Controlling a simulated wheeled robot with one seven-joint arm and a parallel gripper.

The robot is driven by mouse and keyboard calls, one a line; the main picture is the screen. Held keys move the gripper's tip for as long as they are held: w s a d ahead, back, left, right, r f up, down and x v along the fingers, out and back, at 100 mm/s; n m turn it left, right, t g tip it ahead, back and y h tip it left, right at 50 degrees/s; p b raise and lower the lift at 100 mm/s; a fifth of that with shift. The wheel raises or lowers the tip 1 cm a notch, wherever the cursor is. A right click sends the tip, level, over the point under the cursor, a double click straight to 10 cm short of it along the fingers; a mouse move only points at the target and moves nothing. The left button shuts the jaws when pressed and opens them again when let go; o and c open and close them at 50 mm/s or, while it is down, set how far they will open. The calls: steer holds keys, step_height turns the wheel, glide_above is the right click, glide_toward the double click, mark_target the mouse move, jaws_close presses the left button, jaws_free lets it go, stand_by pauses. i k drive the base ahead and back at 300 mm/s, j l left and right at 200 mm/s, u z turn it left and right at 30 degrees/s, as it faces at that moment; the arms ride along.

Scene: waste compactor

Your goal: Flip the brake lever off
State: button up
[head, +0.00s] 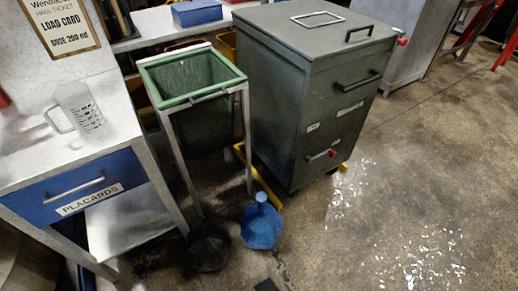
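The dark green compactor (285,100) stands at the centre, on a yellow frame (266,183) at the floor. A small lever with a red tip (332,153) sticks out low on its front, near a small white label. Another red knob (402,41) shows at its upper right side. I cannot tell from the labels which of these is the brake lever. My gripper is not in view.
A green bin (205,120) in a metal stand is left of the compactor. A blue scoop (261,226) and a dark bucket (208,248) sit on the floor before it. A measuring jug (80,108) stands on the left bench. The floor at right is clear, with scattered bright bits.

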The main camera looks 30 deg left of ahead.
mark_target(309, 160)
steer(key=u, duration=0.4)
steer(key=i+l+z, duration=0.3)
steer(key=z, duration=0.15)
steer(key=i+l+z, duration=0.2)
steer(key=i+z, duration=0.2)
steer(key=i+l+z, duration=0.1)
steer(key=i+z, duration=0.35)
steer(key=i+l+u, duration=0.15)
steer(key=i+u, duration=0.5)
steer(key=u, duration=0.2)
steer(key=i+u, duration=0.2)
steer(key=u, duration=0.25)
steer(key=i+u, duration=0.25)
steer(key=u, duration=0.2)
steer(key=i+l+u, duration=0.2)
steer(key=u, duration=0.25)
